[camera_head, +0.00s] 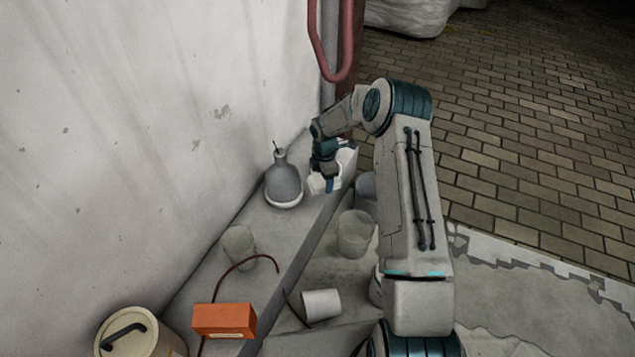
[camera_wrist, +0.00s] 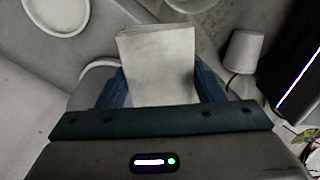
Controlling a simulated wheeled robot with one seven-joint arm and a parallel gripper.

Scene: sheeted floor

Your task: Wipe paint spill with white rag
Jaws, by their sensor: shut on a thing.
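My gripper (camera_head: 329,182) is shut on a white, block-shaped folded cloth, the white rag (camera_head: 317,184). It holds the rag in the air near the wall, just right of a grey bottle. In the wrist view the rag (camera_wrist: 157,65) sits between the blue fingers of my gripper (camera_wrist: 161,88) and hides part of the sheet beyond. I cannot clearly make out a paint spill in either view. My arm hides part of the sheeted floor at the right.
The grey bottle (camera_head: 284,185) stands by the wall. An orange box (camera_head: 224,320) and lidded bucket (camera_head: 132,334) are at lower left. Brick paving (camera_head: 530,120) is open at right.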

